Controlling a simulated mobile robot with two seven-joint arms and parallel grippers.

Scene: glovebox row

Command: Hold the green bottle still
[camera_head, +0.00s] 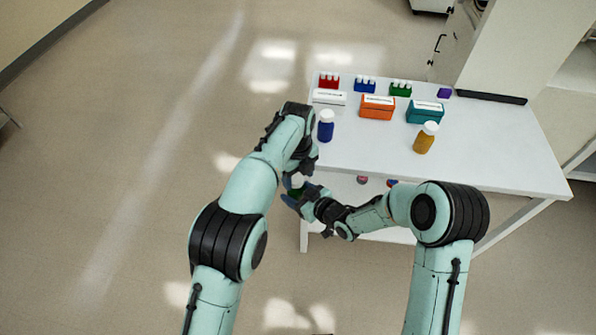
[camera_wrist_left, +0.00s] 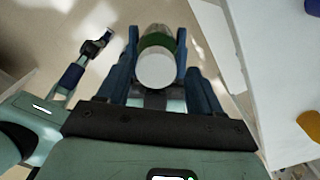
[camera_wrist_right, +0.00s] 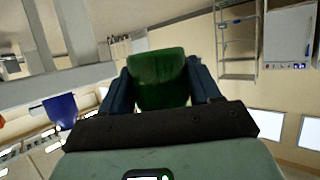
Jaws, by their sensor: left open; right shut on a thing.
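The green bottle (camera_wrist_right: 162,80) fills the space between the fingers of my right gripper (camera_wrist_right: 162,95), which is shut on its body. In the left wrist view the bottle's white cap (camera_wrist_left: 156,70) faces the camera, with a green band of the body (camera_wrist_left: 158,41) behind it. My left gripper (camera_wrist_left: 163,65) is open, its blue fingers on either side of the cap with gaps. In the head view both grippers meet just off the table's left front corner, and the bottle (camera_head: 297,182) is mostly hidden between them.
The white table (camera_head: 480,155) carries a blue bottle (camera_head: 326,126) close to my left wrist and a yellow bottle (camera_head: 426,138). Behind stand white, orange (camera_head: 377,107) and teal boxes (camera_head: 425,112) and several small coloured racks. The floor to the left is clear.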

